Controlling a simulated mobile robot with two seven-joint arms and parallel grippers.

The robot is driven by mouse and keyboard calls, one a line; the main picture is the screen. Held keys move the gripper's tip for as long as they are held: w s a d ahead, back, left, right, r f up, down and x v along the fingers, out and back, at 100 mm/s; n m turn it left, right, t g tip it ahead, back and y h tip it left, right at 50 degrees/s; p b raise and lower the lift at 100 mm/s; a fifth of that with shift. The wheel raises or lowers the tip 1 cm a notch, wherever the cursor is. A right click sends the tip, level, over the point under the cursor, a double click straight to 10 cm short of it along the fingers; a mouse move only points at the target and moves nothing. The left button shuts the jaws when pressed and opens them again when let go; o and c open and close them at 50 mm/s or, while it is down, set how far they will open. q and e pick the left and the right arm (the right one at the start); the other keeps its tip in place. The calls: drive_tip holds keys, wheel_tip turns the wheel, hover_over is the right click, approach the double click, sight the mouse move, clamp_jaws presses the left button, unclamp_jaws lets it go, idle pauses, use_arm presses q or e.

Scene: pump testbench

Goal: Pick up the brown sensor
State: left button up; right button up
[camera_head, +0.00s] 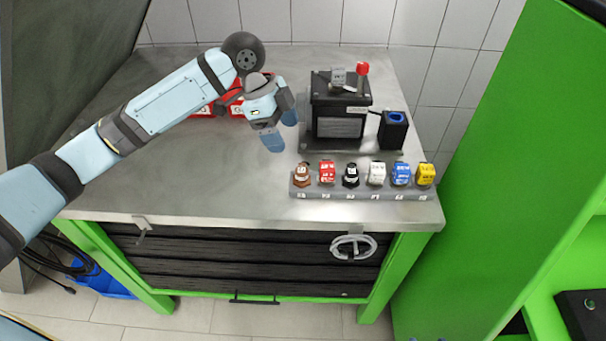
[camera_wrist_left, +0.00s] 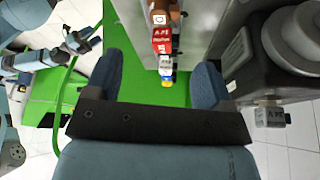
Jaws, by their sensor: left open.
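The brown sensor (camera_head: 302,174) stands in the leftmost place of the grey rack (camera_head: 345,190) near the front of the steel table. In the left wrist view the brown sensor (camera_wrist_left: 160,18) shows at the top, beyond and between the fingers. My left gripper (camera_head: 281,126) is open and empty. It is above the table, behind and slightly left of the brown sensor and apart from it. The wrist view shows its two fingers (camera_wrist_left: 157,82) spread wide. My right gripper is not in view.
Red, black, white, blue and yellow sensors (camera_head: 426,174) fill the rack to the right. The dark pump testbench (camera_head: 338,118) stands behind the rack, close to my left gripper. A black holder with a blue opening (camera_head: 394,130) is beside it. The table's left part (camera_head: 130,180) is clear.

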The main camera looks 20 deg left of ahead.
use_arm(q)
hover_over(302, 168)
drive_tip(key=a, duration=0.2)
drive_tip(key=f, duration=0.5)
drive_tip(key=shift+s+d+f, duration=0.1)
drive_tip(key=shift+s+f, duration=0.1)
drive_tip(key=shift+f, duration=0.1)
drive_tip(key=shift+w+x, duration=0.1)
drive_tip(key=shift+x, duration=1.35)
drive_tip(key=shift+w+x, duration=0.15)
drive_tip(key=shift+x, duration=1.25)
drive_tip(key=c, duration=0.8)
